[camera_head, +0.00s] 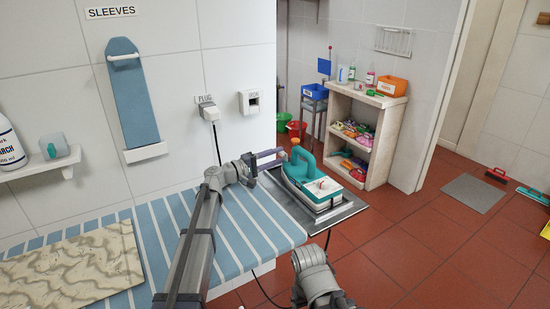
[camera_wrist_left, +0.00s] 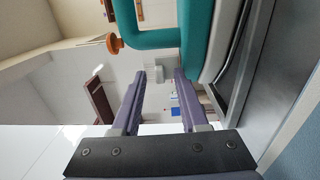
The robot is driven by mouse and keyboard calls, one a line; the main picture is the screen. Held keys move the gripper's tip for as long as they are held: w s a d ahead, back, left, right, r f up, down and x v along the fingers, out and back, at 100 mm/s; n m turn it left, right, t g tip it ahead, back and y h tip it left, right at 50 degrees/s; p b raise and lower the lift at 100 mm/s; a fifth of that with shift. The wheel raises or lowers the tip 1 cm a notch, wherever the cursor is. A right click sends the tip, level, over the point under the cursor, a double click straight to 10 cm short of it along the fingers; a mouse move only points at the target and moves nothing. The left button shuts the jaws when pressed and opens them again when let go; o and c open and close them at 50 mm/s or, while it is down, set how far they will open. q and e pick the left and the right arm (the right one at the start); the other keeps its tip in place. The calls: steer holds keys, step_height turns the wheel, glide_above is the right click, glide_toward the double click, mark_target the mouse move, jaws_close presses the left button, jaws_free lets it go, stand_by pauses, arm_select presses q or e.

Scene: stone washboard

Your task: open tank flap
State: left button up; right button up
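A teal and white steam iron (camera_head: 322,188) rests on a metal plate (camera_head: 338,214) at the right end of the striped ironing board. A teal handle and an orange-brown knob (camera_head: 295,141) stand on it. The tank flap cannot be clearly told apart. My left gripper (camera_head: 281,158) is at the left side of the iron, near the knob end. In the left wrist view its fingers (camera_wrist_left: 159,76) are apart with nothing between them. The iron (camera_wrist_left: 197,40) and its knob (camera_wrist_left: 113,43) lie just beyond the fingertips there. My right gripper is not seen; only a grey arm part shows below.
A beige shelf (camera_head: 362,132) with bottles and colourful items stands behind the iron. A plug (camera_head: 209,113) with its cord is on the tiled wall. A patterned cloth or board (camera_head: 75,270) lies at left on the ironing board.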

arm_select(q)
steer(key=shift+v, duration=3.9)
